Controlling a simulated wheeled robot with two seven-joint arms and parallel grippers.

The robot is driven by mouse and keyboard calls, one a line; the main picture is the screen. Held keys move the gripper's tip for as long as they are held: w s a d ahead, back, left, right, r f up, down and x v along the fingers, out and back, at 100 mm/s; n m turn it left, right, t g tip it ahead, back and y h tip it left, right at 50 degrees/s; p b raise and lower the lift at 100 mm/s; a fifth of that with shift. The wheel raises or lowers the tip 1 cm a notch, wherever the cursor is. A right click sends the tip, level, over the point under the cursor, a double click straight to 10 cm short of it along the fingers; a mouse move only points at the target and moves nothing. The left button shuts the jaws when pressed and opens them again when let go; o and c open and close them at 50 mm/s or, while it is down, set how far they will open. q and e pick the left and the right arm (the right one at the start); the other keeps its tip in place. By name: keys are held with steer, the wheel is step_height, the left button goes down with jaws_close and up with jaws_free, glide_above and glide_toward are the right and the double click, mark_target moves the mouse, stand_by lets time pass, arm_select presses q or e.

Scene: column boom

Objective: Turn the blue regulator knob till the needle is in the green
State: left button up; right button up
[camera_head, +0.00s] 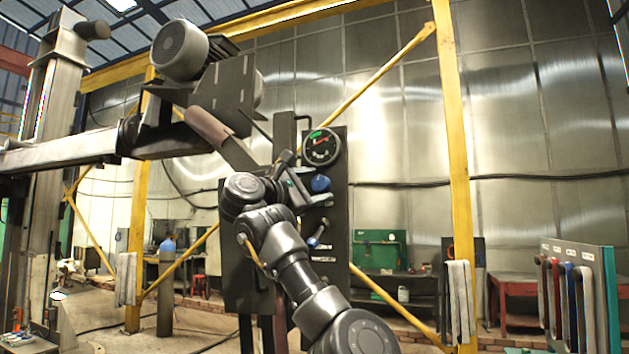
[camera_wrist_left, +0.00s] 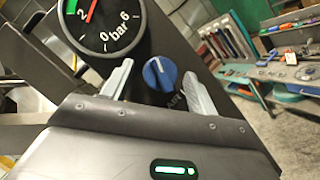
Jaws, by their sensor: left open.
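The blue regulator knob (camera_head: 320,184) is on a dark upright panel (camera_head: 338,235), just below a round gauge (camera_head: 321,147). In the left wrist view the knob (camera_wrist_left: 160,74) has a white pointer line, and the gauge (camera_wrist_left: 110,35) reads in bar. The gauge has a green band and a red needle; its top is cut off in the wrist view, so I cannot tell exactly where the needle stands. My left gripper (camera_head: 304,180) is open, its fingers on either side of the knob. Contact with the knob is not clear. My right gripper is not in view.
A lever with a blue end (camera_head: 318,238) is lower on the panel. A heavy motor and boom (camera_head: 180,50) hang at the upper left. A yellow post (camera_head: 453,150) stands right of the panel. A rack of coloured handles (camera_head: 575,290) is at the far right.

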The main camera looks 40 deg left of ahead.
arm_select(q)
steer(key=c, duration=1)
steer(key=shift+f+m+b, duration=0.1)
steer(key=shift+m+b, duration=0.2)
steer(key=shift+b, duration=0.05)
